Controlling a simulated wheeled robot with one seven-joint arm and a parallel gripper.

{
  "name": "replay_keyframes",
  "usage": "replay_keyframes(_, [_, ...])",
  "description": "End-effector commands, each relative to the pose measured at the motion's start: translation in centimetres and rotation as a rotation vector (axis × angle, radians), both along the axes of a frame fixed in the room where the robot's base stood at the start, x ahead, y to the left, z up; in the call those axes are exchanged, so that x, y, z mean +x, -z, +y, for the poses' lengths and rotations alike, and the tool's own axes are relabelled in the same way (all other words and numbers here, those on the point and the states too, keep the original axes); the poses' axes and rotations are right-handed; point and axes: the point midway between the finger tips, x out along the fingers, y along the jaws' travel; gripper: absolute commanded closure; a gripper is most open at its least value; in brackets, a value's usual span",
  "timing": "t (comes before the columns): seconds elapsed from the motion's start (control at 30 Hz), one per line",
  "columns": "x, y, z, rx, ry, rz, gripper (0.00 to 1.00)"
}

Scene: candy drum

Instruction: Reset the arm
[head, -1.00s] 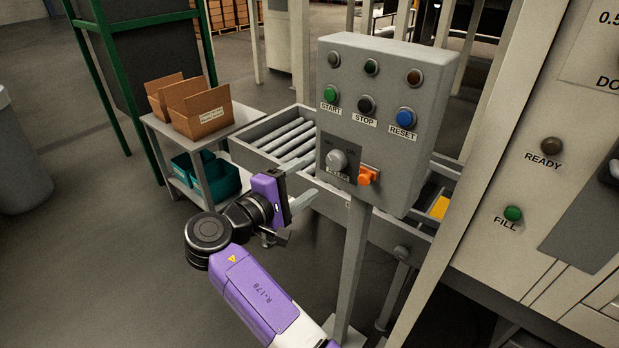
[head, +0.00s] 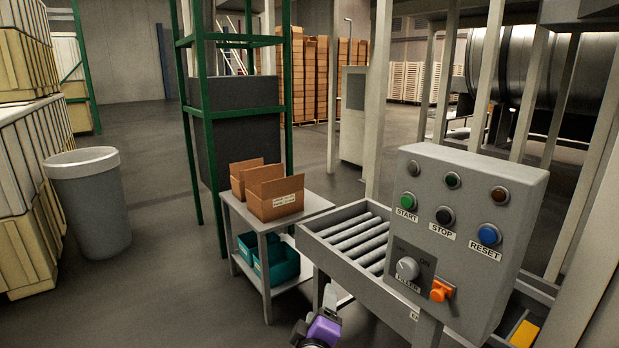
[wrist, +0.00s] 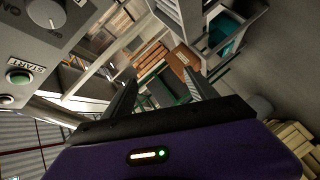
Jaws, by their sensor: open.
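My gripper (head: 337,296) is at the bottom of the head view, with most of my arm below the picture edge. It is open and empty, left of the grey control panel (head: 471,207) and apart from it. In the wrist view, the two fingers of my gripper (wrist: 160,88) are spread with nothing between them. The panel has a green START button, a black STOP button, a blue RESET button (head: 489,234), a grey FILLER knob (head: 407,268) and an orange switch (head: 441,291).
A roller conveyor (head: 357,238) runs behind the panel. Left of it stands a grey cart (head: 318,204) with cardboard boxes (head: 275,200) above and teal bins (head: 283,264) below. A green rack (head: 203,160) and a grey bin (head: 92,205) stand farther left. Floor between is free.

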Motion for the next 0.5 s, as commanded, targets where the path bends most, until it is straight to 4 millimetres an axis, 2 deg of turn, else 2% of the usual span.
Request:
replay_keyframes(0.03, [-1.8, 1.9, -0.1, 0.065, -0.039, 0.003, 0.34])
replay_keyframes(0.2, [-7.6, 4.9, -0.3, 0.293, -0.15, -0.021, 0.34])
replay_keyframes(0.3, [-11.4, 6.0, -1.1, 0.419, -0.19, -0.033, 0.34])
replay_keyframes(0.5, [-19.2, 6.6, -3.7, 0.647, -0.226, -0.069, 0.34])
